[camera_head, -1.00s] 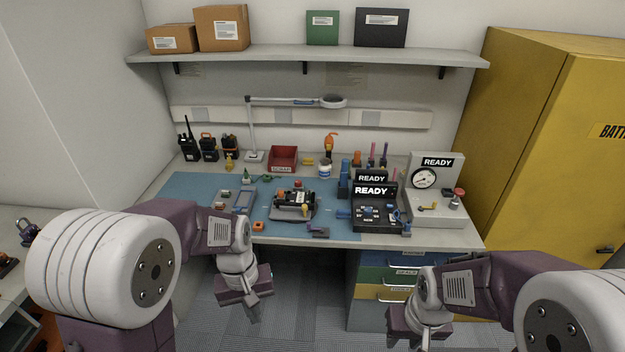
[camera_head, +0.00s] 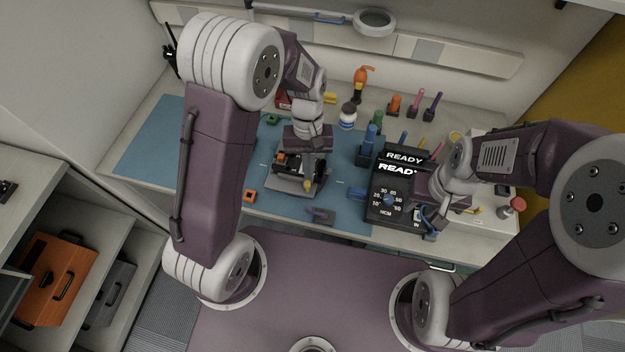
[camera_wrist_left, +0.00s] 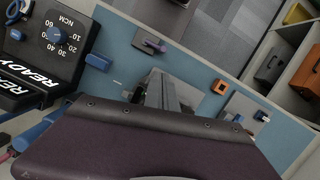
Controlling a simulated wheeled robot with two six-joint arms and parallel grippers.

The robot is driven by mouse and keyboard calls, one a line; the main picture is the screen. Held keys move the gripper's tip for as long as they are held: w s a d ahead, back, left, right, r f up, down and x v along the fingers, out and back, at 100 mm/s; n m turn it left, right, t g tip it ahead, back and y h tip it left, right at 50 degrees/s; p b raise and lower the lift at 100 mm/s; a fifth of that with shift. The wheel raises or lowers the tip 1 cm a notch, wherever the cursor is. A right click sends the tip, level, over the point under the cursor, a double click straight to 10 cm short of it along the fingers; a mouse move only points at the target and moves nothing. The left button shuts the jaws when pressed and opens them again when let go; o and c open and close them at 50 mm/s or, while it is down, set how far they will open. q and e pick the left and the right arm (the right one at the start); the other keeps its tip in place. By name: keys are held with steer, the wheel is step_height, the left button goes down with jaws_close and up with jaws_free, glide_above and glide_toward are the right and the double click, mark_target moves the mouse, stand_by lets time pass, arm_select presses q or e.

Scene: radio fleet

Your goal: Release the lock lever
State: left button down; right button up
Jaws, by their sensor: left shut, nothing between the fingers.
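A grey fixture (camera_head: 290,184) on the blue mat holds a dark radio-like unit with orange parts (camera_head: 283,160). I cannot make out a lock lever for certain; my left gripper covers part of the fixture. My left gripper (camera_head: 315,172) points down over the fixture, its fingers shut and empty; I cannot tell whether it touches. In the left wrist view its grey fingers (camera_wrist_left: 165,92) are close together beyond the dark gripper body. My right gripper (camera_head: 425,205) is over the right side of the dial box (camera_head: 384,205); its fingers are unclear.
On the blue mat (camera_head: 225,150) lie a small orange block (camera_head: 249,196) and a purple-grey tool (camera_head: 320,215). A white bottle (camera_head: 348,115) and several coloured upright tools stand behind. A red knob (camera_head: 518,204) is at the right. The mat's front left is mostly clear.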

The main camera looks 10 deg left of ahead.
arm_select(q)
steer(key=s, duration=0.1)
glide_toward(309, 196)
steer(key=s+f, duration=0.2)
steer(key=f, duration=0.1)
steer(key=s+d+f, duration=0.1)
steer(key=s+f, duration=0.1)
steer(key=shift+s+f, duration=0.1)
steer(key=shift+f, duration=0.1)
stand_by(0.5)
